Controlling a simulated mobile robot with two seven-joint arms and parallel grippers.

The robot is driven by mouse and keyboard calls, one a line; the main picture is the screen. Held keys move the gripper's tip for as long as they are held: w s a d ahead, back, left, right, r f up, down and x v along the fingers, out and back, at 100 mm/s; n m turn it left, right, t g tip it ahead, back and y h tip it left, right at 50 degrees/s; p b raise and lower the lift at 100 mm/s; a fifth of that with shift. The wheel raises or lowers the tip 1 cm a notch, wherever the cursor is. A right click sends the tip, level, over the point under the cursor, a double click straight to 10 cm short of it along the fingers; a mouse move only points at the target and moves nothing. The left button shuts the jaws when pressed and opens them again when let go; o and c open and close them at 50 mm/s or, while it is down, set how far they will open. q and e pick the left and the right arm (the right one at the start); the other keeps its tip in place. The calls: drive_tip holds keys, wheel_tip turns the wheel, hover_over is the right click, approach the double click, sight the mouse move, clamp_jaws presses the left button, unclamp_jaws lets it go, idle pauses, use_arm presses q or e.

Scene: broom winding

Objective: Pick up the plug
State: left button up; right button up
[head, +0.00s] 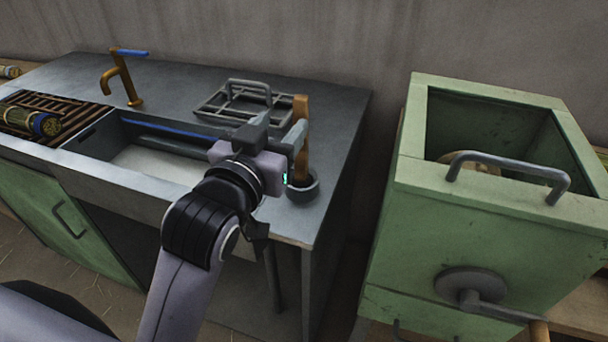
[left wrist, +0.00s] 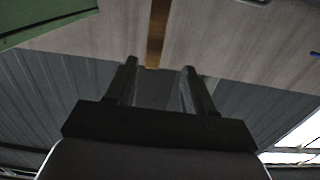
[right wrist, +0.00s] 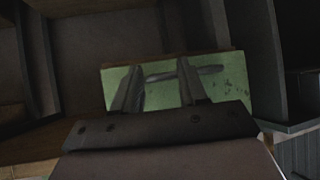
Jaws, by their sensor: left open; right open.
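What I take for the plug is a dark round cup (head: 303,192) with an upright wooden handle (head: 301,112), standing on the right end of the sink counter. My left gripper (head: 277,132) is open beside the handle, and its arm hides part of the counter. In the left wrist view a wooden bar, seemingly that handle (left wrist: 157,34), shows beyond and between the open fingertips (left wrist: 159,64); whether they touch it I cannot tell. My right gripper (right wrist: 156,63) is open and empty in the right wrist view, in front of a green panel with a grey bar handle.
A grey wire rack (head: 242,103) lies on the counter behind my left gripper. The sink basin (head: 158,166) and a brass tap (head: 124,78) are left of it. A green open-topped box (head: 478,222) with a bar handle and crank stands to the right, across a gap.

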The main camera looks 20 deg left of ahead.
sight(298, 103)
use_arm(q)
drive_tip(key=shift+w+d+r, duration=0.1)
drive_tip(key=shift+d+r, duration=0.05)
drive_tip(key=shift+r, duration=0.35)
drive_tip(key=shift+w+r, duration=0.2)
drive_tip(key=shift+w+d, duration=0.25)
drive_tip(key=shift+w, duration=1.35)
drive_tip(key=shift+w+d, duration=0.2)
drive_tip(key=shift+w, duration=1.4)
clamp_jaws()
